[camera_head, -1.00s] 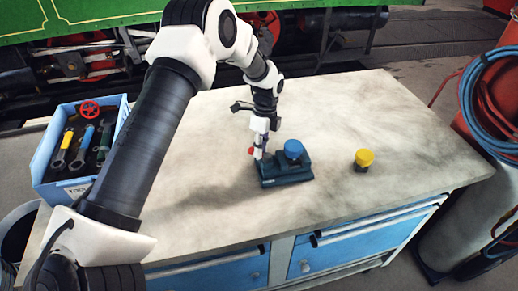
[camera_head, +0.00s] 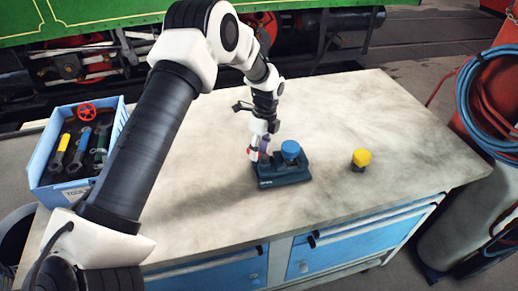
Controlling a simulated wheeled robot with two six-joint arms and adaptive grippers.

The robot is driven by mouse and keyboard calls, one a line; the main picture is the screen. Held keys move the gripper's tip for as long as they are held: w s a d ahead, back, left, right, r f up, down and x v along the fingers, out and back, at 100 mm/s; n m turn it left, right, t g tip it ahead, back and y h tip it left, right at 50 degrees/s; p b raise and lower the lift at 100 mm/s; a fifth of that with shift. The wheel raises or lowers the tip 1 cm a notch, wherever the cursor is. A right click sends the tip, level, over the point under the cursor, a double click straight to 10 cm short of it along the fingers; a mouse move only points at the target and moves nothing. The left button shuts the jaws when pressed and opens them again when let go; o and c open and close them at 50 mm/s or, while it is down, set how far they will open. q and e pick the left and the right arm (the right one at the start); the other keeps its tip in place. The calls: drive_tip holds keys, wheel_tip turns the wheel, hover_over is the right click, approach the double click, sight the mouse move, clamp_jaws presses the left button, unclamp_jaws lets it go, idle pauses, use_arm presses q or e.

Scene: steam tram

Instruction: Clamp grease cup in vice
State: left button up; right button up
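A dark blue-green vice (camera_head: 285,173) sits on the workbench in the head view. A blue-topped grease cup (camera_head: 290,149) stands upright at the vice, towards its right end. Whether the jaws touch it I cannot tell. A second cup with a yellow top (camera_head: 361,158) stands on the bench to the right, apart from the vice. My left gripper (camera_head: 259,155) points down at the vice's left end, where a small red part shows beside the fingers. The fingers are too small and overlapped to tell if they are shut on it. My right gripper is not in view.
The pale workbench (camera_head: 400,125) is clear around the vice and yellow-topped cup. A blue tool box (camera_head: 45,172) with several tools stands at its left end. A red cylinder with blue hoses (camera_head: 480,110) stands beyond the right edge. A green locomotive is behind.

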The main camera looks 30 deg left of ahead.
use_arm(q)
drive_tip(key=shift+r, duration=0.1)
wheel_tip(320, 180, up, 12)
drive_tip(key=w, duration=0.2)
drive_tip(key=shift+w, duration=0.25)
drive_tip(key=shift+f, duration=0.2)
